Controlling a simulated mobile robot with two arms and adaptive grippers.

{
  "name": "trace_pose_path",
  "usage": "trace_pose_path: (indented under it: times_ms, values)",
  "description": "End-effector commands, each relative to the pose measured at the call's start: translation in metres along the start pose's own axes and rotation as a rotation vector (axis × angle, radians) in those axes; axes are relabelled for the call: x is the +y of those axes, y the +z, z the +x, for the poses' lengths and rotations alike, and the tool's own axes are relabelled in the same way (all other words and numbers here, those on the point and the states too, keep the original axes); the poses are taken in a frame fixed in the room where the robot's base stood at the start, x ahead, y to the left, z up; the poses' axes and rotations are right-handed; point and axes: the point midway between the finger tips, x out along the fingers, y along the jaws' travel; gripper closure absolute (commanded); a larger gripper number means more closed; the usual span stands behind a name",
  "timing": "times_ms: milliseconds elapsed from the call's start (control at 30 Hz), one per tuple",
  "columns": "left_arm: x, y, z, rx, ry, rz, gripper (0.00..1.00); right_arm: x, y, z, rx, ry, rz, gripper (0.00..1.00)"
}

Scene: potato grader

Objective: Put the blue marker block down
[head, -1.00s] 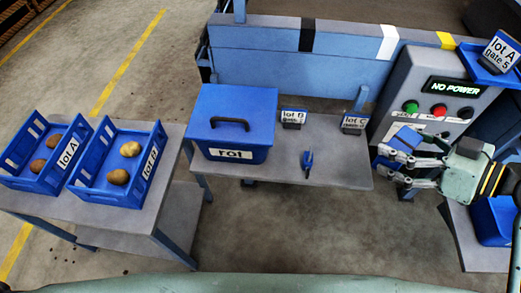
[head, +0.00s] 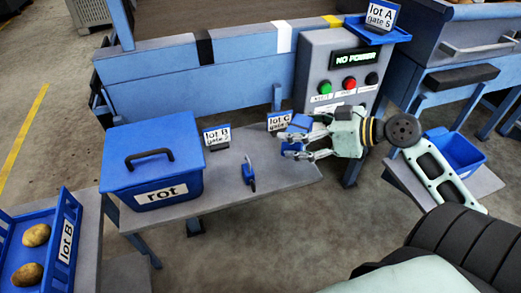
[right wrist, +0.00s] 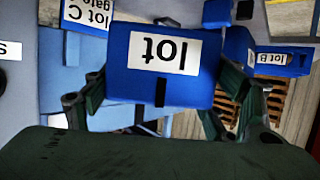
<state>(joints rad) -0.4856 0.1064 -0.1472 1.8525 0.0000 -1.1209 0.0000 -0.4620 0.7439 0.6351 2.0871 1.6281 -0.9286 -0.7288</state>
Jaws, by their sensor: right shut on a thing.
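The blue marker block (head: 300,121) is held between the fingers of my right gripper (head: 299,138), which is shut on it. In the head view it shows above the right end of the grey table (head: 285,176), in front of the lot C card (head: 279,121). I cannot tell its height above the table. My left gripper is not in view.
A control panel (head: 340,75) stands behind the gripper. Bare tabletop lies around the tool.

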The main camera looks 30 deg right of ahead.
Motion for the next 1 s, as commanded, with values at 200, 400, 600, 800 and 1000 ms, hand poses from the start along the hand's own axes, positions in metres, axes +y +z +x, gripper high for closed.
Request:
trace_pose_path:
  times_ms: [200,400,600,800,1000]
  values:
    - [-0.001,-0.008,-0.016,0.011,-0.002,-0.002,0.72,-0.001,0.006,0.053,0.006,0.000,-0.001,0.56]
    - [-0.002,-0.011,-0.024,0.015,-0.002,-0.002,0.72,-0.002,0.011,0.084,0.005,0.002,0.000,0.56]
    - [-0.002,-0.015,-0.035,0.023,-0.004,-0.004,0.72,-0.003,0.027,0.095,0.001,0.001,0.003,0.56]
    - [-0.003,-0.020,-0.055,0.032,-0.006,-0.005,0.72,-0.003,0.050,0.104,0.001,0.002,0.002,0.56]
    - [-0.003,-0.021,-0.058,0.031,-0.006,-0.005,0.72,-0.003,0.050,0.104,0.001,0.002,0.000,0.56]
